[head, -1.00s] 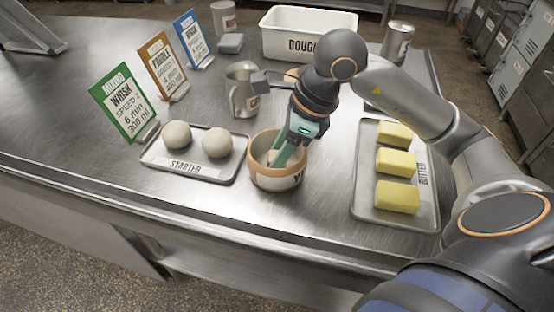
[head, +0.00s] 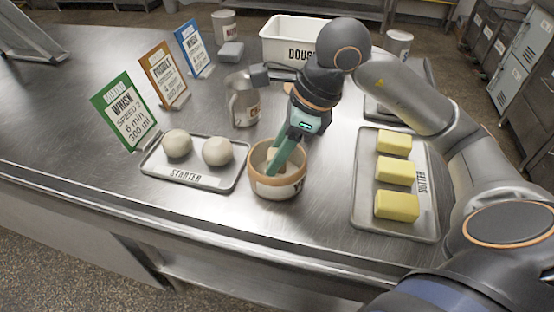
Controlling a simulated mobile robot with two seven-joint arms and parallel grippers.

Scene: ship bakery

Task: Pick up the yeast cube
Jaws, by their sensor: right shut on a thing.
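A tan-rimmed bowl (head: 278,188) with a partly hidden label stands on the steel table between the starter tray and the butter tray. My right gripper (head: 274,164) reaches down into it from the upper right, its green fingers below the rim. It is shut on a small pale yeast cube (head: 272,154), mostly hidden by the fingers and still inside the bowl. Whether the cube touches the bowl's floor is hidden. My left gripper is not in view.
The starter tray (head: 207,180) with two dough balls is left of the bowl. The butter tray (head: 366,215) with three yellow blocks is right. A metal jug (head: 243,106) and white dough bin (head: 284,43) stand behind. Recipe cards, including a green one (head: 126,112), stand left.

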